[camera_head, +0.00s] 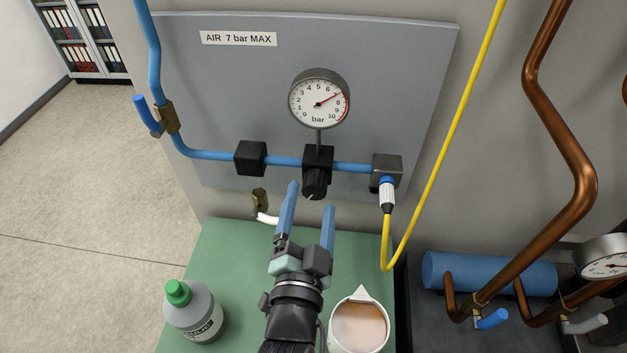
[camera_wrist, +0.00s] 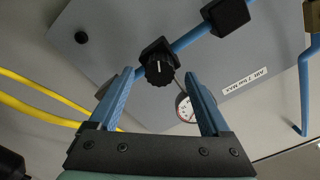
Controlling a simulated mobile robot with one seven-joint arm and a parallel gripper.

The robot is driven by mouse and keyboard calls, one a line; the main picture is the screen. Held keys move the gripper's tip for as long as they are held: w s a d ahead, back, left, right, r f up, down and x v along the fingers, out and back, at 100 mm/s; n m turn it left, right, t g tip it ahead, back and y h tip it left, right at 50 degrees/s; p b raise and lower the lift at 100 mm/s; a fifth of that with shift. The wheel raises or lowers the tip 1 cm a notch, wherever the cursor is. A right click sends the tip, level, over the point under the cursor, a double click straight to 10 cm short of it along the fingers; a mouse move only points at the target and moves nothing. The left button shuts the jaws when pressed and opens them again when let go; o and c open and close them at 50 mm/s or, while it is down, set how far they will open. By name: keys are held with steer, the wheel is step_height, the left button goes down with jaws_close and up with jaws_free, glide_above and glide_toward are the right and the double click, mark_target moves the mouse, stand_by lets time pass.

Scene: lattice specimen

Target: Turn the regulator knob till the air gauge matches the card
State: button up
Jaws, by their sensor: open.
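The black regulator knob (camera_head: 315,184) points down from the black regulator block (camera_head: 318,157) on the blue air line. In the wrist view, the knob (camera_wrist: 159,70) lies between my fingertips and shows a white pointer line. A white card (camera_head: 238,39) reading "AIR 7 bar MAX" is on the grey panel. My gripper (camera_head: 311,197) is open, its blue fingers (camera_wrist: 159,76) apart just below the knob. I cannot tell whether the fingertips reach around it; no contact shows.
A yellow hose (camera_head: 437,183) hangs right of the knob. On the green bench (camera_head: 235,255) stand a green-capped bottle (camera_head: 194,312) and a jug (camera_head: 359,323) of brownish liquid, close to my arm. Copper pipes (camera_head: 570,150) and a blue cylinder (camera_head: 490,274) are on the right.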

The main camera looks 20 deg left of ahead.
mark_target(313, 194)
steer(key=shift+p+x, duration=0.45)
steer(key=shift+x, duration=1.5)
jaws_close()
steer(key=shift+n, duration=2.8)
steer(key=shift+f, duration=0.1)
jaws_free()
